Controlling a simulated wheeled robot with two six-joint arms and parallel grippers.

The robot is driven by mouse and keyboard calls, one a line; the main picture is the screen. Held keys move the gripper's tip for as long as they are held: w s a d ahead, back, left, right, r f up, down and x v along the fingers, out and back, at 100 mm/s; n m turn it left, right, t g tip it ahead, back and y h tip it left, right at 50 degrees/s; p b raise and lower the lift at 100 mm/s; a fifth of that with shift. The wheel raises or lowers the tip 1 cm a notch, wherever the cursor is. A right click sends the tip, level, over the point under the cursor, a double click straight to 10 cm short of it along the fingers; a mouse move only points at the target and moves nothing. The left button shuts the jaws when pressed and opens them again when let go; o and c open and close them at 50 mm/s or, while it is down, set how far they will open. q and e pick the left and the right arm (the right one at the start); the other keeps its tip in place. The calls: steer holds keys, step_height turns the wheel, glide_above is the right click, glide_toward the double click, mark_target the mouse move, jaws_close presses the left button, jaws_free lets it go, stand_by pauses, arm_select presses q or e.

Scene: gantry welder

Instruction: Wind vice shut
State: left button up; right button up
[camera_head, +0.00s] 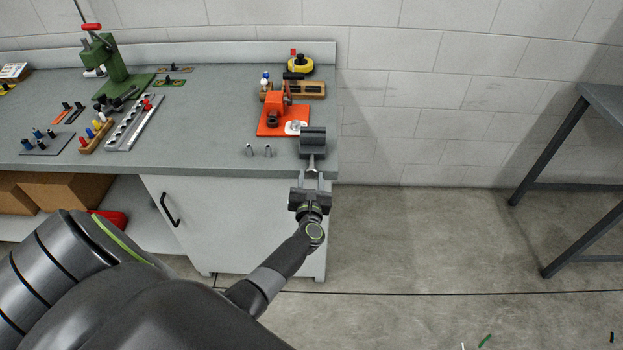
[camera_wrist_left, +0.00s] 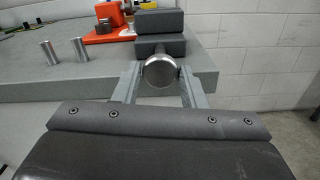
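The dark grey vice (camera_head: 312,140) is mounted at the front right corner of the workbench. Its dark jaw blocks (camera_wrist_left: 160,24) also show in the left wrist view; I cannot tell how wide the gap between them is. The vice's round silver screw end (camera_wrist_left: 160,71) faces my left wrist camera. My left gripper (camera_head: 311,178) is just in front of the bench edge, pointing at the vice. My right gripper is not in view.
Two small metal pins (camera_head: 259,151) stand left of the vice. An orange fixture (camera_head: 272,121) sits behind it. A green press (camera_head: 112,68), a slotted metal rail (camera_head: 134,122) and small tools fill the bench's left. Open floor (camera_head: 420,240) lies right of the bench.

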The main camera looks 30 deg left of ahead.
arm_select(q)
steer(key=c, duration=0.5)
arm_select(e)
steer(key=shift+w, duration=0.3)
arm_select(q)
steer(key=shift+m, duration=0.3)
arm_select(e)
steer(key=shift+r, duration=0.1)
